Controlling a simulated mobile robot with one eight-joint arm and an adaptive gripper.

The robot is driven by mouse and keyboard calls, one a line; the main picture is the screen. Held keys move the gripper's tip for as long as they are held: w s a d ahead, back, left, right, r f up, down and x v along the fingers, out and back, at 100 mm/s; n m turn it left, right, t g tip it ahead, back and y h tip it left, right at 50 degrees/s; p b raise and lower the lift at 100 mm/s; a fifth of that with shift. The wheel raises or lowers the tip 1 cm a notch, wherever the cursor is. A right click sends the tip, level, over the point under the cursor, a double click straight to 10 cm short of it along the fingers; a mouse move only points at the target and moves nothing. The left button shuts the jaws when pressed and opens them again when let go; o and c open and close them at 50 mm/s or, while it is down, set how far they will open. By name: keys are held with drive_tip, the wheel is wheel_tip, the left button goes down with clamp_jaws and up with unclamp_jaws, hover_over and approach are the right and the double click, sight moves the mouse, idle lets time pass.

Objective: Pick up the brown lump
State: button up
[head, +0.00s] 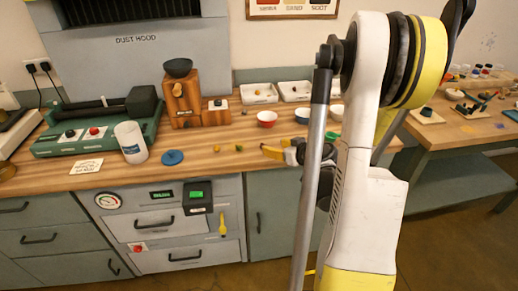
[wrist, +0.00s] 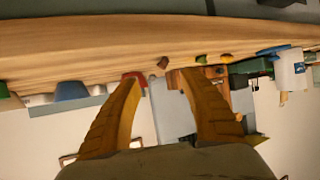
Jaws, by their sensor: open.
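A small brown lump (wrist: 163,62) shows in the wrist view on the wooden table edge, just beyond and between my fingertips. My gripper (wrist: 154,77) is open, with its two yellow-brown fingers spread and nothing between them. In the head view my gripper (head: 268,150) is low over the table's front part, its fingers pointing left. I cannot make out the brown lump there; my gripper may hide it.
A blue lid (head: 172,157) and a white jar (head: 130,141) stand further left. A wooden grinder (head: 183,100) and white trays (head: 259,93) stand at the back. My arm covers the table's right part.

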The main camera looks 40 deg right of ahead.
sight(264, 145)
drive_tip(key=shift+x, duration=1.15)
drive_tip(key=b+x, duration=0.2)
drive_tip(key=x, duration=0.1)
drive_tip(key=b+x, duration=0.1)
drive_tip(key=x, duration=0.1)
drive_tip(key=shift+a, duration=0.35)
drive_tip(key=shift+r, duration=0.1)
clamp_jaws()
